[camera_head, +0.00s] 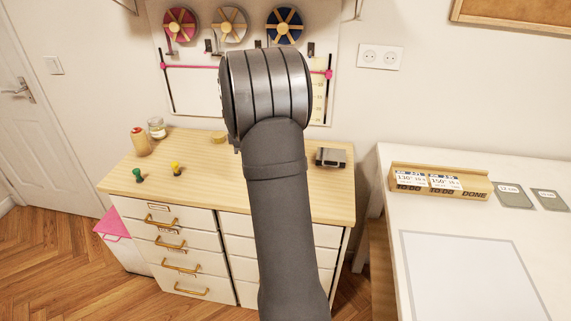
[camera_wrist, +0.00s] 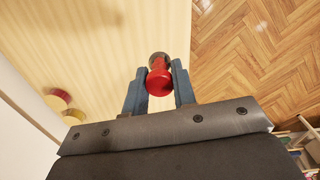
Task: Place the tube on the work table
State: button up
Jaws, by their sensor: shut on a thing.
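My gripper (camera_wrist: 159,67) is shut on a red, round-ended piece (camera_wrist: 160,83) with a darker, greyish far end, seen in the wrist view. I take it for the tube. It sits between the two blue-grey fingers, over the pale wooden top near its edge. How high it is above the top, I cannot tell. In the head view my arm hides the gripper and the held piece. The pale wooden top (camera_head: 190,165) on white drawers stands in the middle. A white table (camera_head: 395,215) stands at the right. Which one is the work table, I cannot tell.
The wooden top bears a green piece (camera_head: 138,174), a yellow piece (camera_head: 176,168), a thread cone (camera_head: 140,142), a glass jar (camera_head: 156,129) and a grey box (camera_head: 330,157). The white table holds a wooden box (camera_head: 400,173) and a large pale sheet (camera_head: 470,275).

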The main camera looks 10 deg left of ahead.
jog(key=s+d+r+m, duration=0.15)
jog(key=d+m, duration=0.65)
jog(key=d, duration=2.6)
jog(key=s+d+m, duration=1)
jog(key=s+d, duration=1.3)
jog(key=d, duration=0.5)
jog(key=w+a+f, duration=0.1)
jog(key=w+f, duration=0.1)
jog(key=w, duration=0.1)
jog(key=w+a+f, duration=0.2)
jog(key=w, duration=0.2)
jog(key=w+a+f, duration=0.1)
jog(key=w+f, duration=0.1)
jog(key=w, duration=0.1)
jog(key=shift+w+a, duration=0.2)
jog(key=shift+w, duration=0.1)
jog(key=shift+f, duration=2.1)
